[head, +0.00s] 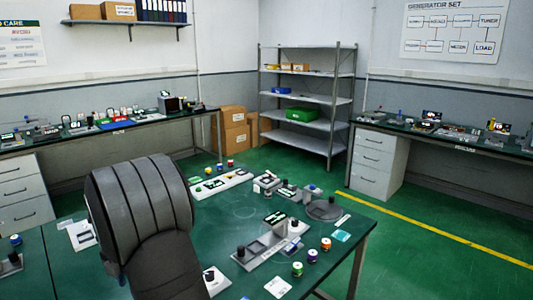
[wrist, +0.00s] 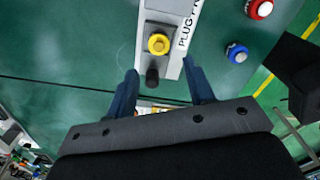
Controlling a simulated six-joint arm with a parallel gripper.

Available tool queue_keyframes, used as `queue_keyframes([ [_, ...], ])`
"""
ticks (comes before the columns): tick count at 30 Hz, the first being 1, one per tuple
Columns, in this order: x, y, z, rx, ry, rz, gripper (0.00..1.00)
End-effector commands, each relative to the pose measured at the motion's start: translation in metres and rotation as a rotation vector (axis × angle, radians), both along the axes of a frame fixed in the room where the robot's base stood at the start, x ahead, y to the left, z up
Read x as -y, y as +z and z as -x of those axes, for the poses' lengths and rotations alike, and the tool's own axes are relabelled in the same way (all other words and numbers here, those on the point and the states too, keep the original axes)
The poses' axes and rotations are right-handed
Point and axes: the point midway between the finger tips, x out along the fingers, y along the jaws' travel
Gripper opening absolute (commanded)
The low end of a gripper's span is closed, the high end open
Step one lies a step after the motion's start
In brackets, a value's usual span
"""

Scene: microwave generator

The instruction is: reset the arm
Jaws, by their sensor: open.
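My gripper (wrist: 165,92) is open in the wrist view, with its two blue fingers apart. Between and beyond the fingertips lies a pale panel (wrist: 169,18) on the green bench. The panel carries a yellow knob (wrist: 159,44), a dark cylindrical part (wrist: 152,77) and a printed label that starts with "PLUG". Nothing shows clamped between the fingers. I cannot tell whether the fingers touch the panel. In the head view my large dark arm link fills the lower left and the gripper does not show.
The green bench (head: 221,215) holds a white strip (head: 222,185) with coloured knobs, a grey device (head: 262,247), a round dark plate (head: 323,209) and several coloured spools (head: 312,256). A red-topped spool (wrist: 260,8) and a blue-topped one (wrist: 237,52) stand right of the panel.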

Motion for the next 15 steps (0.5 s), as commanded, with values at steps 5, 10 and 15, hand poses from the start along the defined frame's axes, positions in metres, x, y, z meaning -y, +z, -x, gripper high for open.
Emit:
queue_keyframes([
  [5, -0.001, 0.038, -0.001, 0.003, 0.0, -0.003, 0.48],
  [10, 0.003, 0.067, -0.004, 0.002, -0.038, -0.002, 0.48],
  [15, 0.013, 0.085, -0.015, 0.002, -0.208, -0.002, 0.48],
])
